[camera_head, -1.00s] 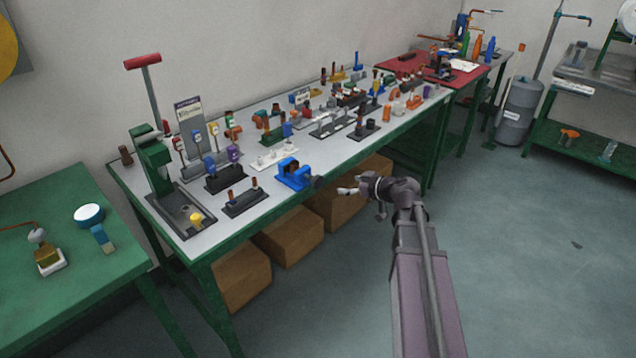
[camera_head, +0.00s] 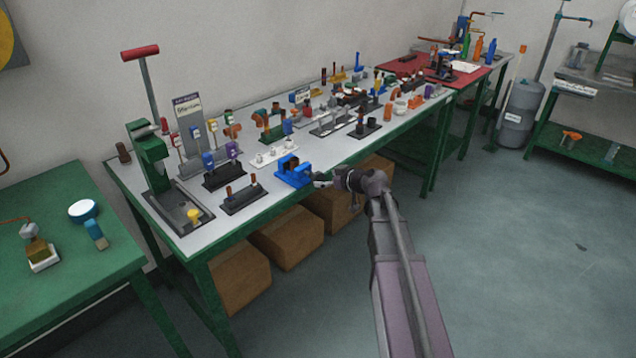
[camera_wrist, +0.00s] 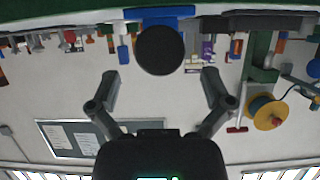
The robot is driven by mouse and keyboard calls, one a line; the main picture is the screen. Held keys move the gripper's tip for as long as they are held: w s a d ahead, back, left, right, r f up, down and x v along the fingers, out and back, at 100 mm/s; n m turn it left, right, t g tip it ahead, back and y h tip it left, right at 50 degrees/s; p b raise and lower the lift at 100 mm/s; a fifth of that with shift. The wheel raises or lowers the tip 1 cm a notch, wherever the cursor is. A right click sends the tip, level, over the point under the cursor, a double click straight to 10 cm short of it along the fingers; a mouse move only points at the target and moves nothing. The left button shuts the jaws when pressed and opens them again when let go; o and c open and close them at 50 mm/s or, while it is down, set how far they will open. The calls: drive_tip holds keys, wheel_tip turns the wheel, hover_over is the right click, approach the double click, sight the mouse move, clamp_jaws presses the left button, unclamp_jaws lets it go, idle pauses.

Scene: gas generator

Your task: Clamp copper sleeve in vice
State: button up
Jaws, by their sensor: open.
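The blue vice (camera_head: 293,172) sits at the front edge of the grey bench, with dark jaws. No copper sleeve can be made out clearly between them. Small copper-brown upright pieces (camera_head: 229,191) stand in a black rack left of the vice; I cannot tell whether one is the sleeve. My gripper (camera_head: 323,179) is just right of the vice, off the bench edge. In the wrist view, which is upside down, my gripper (camera_wrist: 160,78) is open and empty. A round black vice knob (camera_wrist: 159,50) lies ahead between its fingers, with the blue vice body (camera_wrist: 160,12) behind it.
The grey bench (camera_head: 220,217) carries many small parts, racks and a green lever press (camera_head: 150,160). Cardboard boxes (camera_head: 288,236) stand beneath it. A green table (camera_head: 65,262) is at left.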

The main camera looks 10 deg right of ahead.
sight(320, 178)
drive_tip(key=shift+b+x, duration=0.5)
drive_tip(key=shift+x, duration=1.25)
drive_tip(key=c, duration=1.1)
